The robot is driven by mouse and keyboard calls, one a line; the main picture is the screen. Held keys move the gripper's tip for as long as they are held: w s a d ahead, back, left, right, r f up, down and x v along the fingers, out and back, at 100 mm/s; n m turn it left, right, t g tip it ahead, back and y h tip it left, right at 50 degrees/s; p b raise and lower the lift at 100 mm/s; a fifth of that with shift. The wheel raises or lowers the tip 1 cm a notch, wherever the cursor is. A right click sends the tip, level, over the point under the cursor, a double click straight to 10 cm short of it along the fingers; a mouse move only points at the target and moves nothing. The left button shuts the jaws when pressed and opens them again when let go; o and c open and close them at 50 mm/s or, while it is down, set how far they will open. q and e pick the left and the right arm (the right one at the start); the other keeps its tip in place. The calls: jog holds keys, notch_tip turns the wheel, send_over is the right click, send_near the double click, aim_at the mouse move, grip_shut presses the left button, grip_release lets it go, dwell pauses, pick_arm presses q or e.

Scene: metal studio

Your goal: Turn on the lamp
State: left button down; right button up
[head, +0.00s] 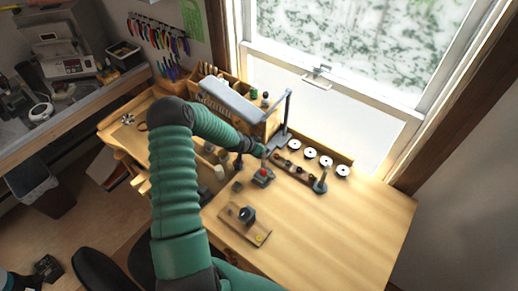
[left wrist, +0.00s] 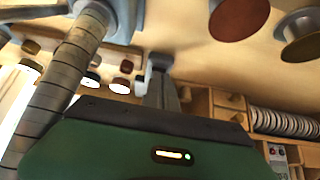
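The grey desk lamp (head: 232,103) has a long head reaching left from an upright post near the window, above the wooden organiser. No glow from it can be made out. A small dark box with a red button (head: 263,173) sits on the bench in front of it. My left arm reaches over the bench, and its gripper (head: 258,150) is just behind the red-button box, near the lamp's base. The fingers are too small there to judge. In the left wrist view a grey ribbed post stands close at the left; the fingertips are not clear. My right gripper is not in view.
A wooden rack (head: 296,169) with small tools and several white discs (head: 310,152) lie right of the gripper. A wooden block with a dark knob (head: 246,216) is nearer the front. The bench's right part is clear. The window is behind.

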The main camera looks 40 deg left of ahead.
pick_arm(q)
jog(key=shift+s+d+f+b, duration=0.2)
jog(key=shift+s+f+b, duration=0.05)
jog(key=shift+f+b, duration=0.45)
jog(key=shift+r, duration=0.25)
jog(key=shift+s+a+p, duration=0.1)
jog(key=shift+a+p, duration=0.05)
jog(key=shift+p, duration=0.15)
jog(key=shift+a+r+p, duration=0.15)
jog(key=shift+r+p, duration=0.2)
jog(key=shift+w+r+p, duration=0.2)
jog(key=shift+r+p, duration=0.1)
jog(key=shift+r, duration=0.05)
jog(key=shift+s, duration=0.1)
jog(key=shift+r, duration=0.1)
jog(key=shift+r, duration=0.1)
